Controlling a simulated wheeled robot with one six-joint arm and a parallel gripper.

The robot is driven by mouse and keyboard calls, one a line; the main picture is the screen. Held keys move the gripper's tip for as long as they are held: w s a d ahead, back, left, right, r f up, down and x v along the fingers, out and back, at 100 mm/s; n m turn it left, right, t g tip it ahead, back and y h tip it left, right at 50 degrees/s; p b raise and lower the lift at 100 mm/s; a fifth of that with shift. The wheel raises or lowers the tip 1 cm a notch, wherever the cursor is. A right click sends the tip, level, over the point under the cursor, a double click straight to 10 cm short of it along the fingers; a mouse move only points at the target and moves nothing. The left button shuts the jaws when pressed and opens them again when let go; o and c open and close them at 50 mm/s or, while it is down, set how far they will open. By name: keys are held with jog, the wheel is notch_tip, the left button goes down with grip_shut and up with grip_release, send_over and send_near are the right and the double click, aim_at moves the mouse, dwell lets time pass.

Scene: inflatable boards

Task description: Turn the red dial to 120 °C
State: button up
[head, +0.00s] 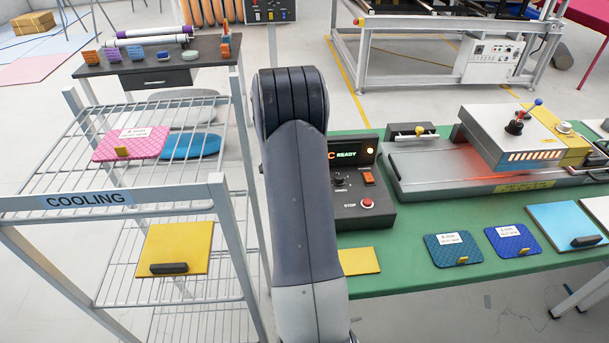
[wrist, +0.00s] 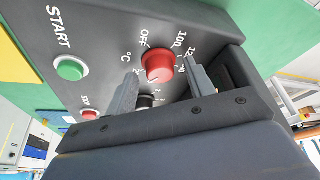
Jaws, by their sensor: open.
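The red dial (wrist: 158,65) sits on the dark panel of the control box in the wrist view, with OFF above it, 100 to its upper right, and 120 partly hidden by a finger. I cannot tell for sure where its pointer stands. My gripper (wrist: 162,68) is open, one finger on each side of the dial; whether they touch it is unclear. In the head view the control box (head: 375,218) shows a green READY display (head: 347,154), and my arm hides its left part, the red dial and my gripper.
A green START button (wrist: 70,68), a red STOP button (wrist: 89,114) and a black knob (wrist: 146,101) are near the dial. On the green table (head: 400,273) are a grey press (head: 500,130) and several boards. A cooling rack (head: 217,192) stands left.

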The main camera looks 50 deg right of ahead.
jog(key=shift+c, duration=0.3)
jog(key=c, duration=0.9)
